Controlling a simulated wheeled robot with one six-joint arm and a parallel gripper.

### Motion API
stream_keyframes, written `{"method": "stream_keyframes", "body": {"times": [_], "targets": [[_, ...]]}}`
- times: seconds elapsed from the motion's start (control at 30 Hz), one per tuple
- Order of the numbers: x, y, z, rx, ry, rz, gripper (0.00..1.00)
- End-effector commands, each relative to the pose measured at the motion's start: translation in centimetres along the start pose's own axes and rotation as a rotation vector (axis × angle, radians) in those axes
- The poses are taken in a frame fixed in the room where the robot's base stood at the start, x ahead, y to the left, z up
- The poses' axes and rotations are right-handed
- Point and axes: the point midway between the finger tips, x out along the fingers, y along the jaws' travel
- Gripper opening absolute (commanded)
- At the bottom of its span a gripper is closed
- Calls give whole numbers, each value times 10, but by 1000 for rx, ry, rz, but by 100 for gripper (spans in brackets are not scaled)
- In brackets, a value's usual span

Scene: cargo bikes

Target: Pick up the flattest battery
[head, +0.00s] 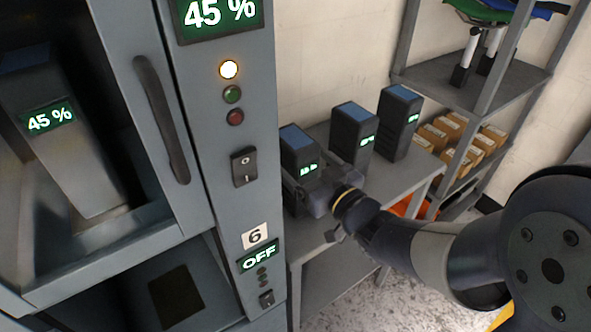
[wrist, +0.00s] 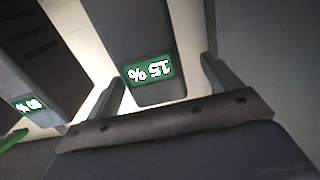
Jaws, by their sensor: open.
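Three dark batteries with blue tops stand upright in a row on a grey shelf: the nearest battery (head: 298,150), the middle battery (head: 352,128) and the far battery (head: 400,120). My gripper (head: 308,188) is open at the nearest one. In the wrist view my open fingers (wrist: 158,88) lie either side of this battery (wrist: 132,42), whose display reads 15 % upside down. A neighbouring battery (wrist: 45,60) shows at the left with a partly cut-off display. Another battery (head: 65,130), reading 45 %, sits in a charger bay at the left.
The grey charging cabinet (head: 205,160) stands close at the left, with a door handle, a 45 % screen and a lower bay 6 marked OFF. A rack (head: 470,85) with small boxes stands at the back right. The shelf front (head: 385,190) is clear.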

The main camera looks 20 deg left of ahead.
Motion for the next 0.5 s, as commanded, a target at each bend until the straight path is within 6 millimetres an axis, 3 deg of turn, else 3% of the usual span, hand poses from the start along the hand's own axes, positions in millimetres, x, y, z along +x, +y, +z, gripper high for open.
{"method": "stream_keyframes", "body": {"times": [0.5], "targets": [[53,7,5,0,-1,0,85]]}}
